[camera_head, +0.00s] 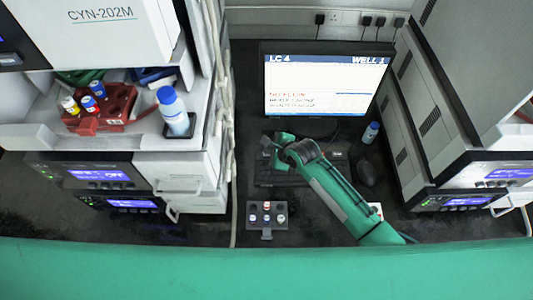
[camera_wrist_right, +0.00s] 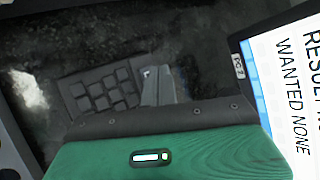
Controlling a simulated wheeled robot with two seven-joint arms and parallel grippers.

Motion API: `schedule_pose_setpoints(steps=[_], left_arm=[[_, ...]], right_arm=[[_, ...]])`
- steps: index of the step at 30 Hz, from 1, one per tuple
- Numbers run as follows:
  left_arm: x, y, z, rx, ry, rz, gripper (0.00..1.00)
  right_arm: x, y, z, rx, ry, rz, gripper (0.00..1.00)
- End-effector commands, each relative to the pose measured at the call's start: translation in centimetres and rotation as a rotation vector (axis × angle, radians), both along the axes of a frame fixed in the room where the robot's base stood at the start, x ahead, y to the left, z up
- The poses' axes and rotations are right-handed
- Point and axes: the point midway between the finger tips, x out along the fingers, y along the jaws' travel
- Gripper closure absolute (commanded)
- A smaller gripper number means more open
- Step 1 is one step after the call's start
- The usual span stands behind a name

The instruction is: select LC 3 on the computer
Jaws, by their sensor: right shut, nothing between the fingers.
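The computer monitor (camera_head: 325,105) stands at the back of the bench. Its header reads "LC 4" at left and "WELL 1" at right, with a red line of text lower down. The dark keyboard (camera_head: 262,179) lies in front of it, partly hidden by my right arm. My right gripper (camera_head: 270,146) is shut and empty over the keyboard's left part. In the right wrist view its fingertips (camera_wrist_right: 150,74) are beside a block of keys (camera_wrist_right: 100,90); I cannot tell whether they touch one. The screen's edge (camera_wrist_right: 290,80) shows at right there. My left gripper is not in view.
A mouse (camera_head: 365,173) lies right of the keyboard and a small bottle (camera_head: 371,132) stands behind it. A small vial rack (camera_head: 266,228) sits in front. Instrument stacks flank both sides; the left one holds a red rack (camera_head: 112,112) and a blue-capped bottle (camera_head: 176,115).

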Motion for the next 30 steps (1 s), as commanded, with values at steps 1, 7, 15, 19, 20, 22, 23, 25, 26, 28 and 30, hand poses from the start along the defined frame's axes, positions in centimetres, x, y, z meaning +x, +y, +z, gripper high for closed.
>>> schedule_pose_setpoints(steps=[1, 7, 15, 19, 20, 22, 23, 25, 26, 28, 30], left_arm=[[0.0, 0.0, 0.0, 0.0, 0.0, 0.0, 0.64], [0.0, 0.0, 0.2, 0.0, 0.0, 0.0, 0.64], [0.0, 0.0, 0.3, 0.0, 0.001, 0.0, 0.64], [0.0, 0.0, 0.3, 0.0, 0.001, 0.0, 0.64], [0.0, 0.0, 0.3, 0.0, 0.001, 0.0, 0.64], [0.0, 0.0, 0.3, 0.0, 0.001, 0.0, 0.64], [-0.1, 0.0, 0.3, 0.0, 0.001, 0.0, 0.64], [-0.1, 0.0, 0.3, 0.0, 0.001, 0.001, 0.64], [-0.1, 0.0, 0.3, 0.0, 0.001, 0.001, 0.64], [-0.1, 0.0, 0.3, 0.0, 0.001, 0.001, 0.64], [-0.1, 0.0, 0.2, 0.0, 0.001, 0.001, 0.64]], right_arm=[[0.0, 0.0, 0.0, 0.0, 0.0, 0.0, 1.0], [0.0, 0.0, -0.4, 0.002, 0.002, 0.0, 1.0], [0.0, 0.0, -0.8, 0.0, 0.0, 0.0, 1.0], [0.0, 0.0, -0.8, 0.0, 0.0, 0.0, 1.0], [0.0, 0.0, -0.8, 0.0, 0.0, 0.0, 1.0], [0.0, 0.0, -0.9, 0.0, 0.0, 0.0, 1.0], [0.0, 0.0, -0.9, 0.0, 0.0, 0.0, 1.0], [0.0, 0.0, -1.0, 0.0, 0.0, 0.0, 1.0], [0.0, 0.0, -1.0, 0.0, 0.0, 0.0, 1.0], [0.0, 0.0, -1.1, 0.0, 0.0, 0.0, 1.0], [0.0, 0.0, -1.2, 0.0, 0.0, 0.0, 1.0]])
